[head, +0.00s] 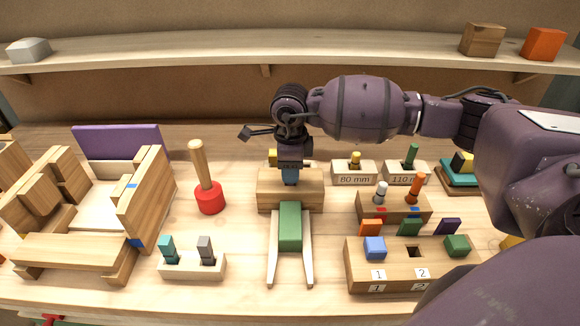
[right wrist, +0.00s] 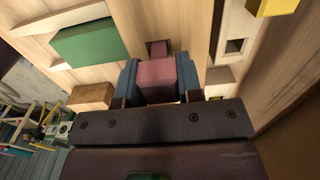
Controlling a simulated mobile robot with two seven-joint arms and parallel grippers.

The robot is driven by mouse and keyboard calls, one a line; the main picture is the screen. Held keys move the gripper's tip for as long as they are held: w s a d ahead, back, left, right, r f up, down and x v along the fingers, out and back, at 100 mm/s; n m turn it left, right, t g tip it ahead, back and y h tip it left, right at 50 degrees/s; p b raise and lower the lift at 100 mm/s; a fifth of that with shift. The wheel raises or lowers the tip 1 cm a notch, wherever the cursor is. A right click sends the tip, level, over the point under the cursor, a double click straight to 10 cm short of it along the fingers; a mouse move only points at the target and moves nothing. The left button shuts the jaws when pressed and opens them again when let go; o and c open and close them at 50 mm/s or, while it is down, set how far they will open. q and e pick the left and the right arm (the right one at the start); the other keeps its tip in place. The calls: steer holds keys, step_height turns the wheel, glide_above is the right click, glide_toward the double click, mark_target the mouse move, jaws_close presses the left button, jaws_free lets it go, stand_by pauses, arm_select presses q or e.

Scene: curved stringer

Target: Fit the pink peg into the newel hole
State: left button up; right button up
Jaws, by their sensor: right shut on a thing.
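My right gripper (head: 290,173) is pointed down at the wooden block (head: 268,190) in the middle of the bench. In the right wrist view its blue fingers are shut on the pink peg (right wrist: 157,80), which sits between them. The peg is hidden behind the fingers in the head view. A square hole (right wrist: 234,46) in pale wood shows to the right of the peg in the right wrist view; I cannot tell if it is the newel hole. My left gripper is not in view.
A green block (head: 290,226) lies between two pale rails in front. A red-headed mallet (head: 209,197) and a wooden stair assembly (head: 150,205) stand left. Right are a peg rack (head: 393,207) and a numbered block (head: 394,277) with an empty square hole. A shelf (head: 200,55) runs behind.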

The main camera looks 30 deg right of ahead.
steer(key=shift+f, duration=0.25)
steer(key=shift+f, duration=0.1)
steer(key=o, duration=1)
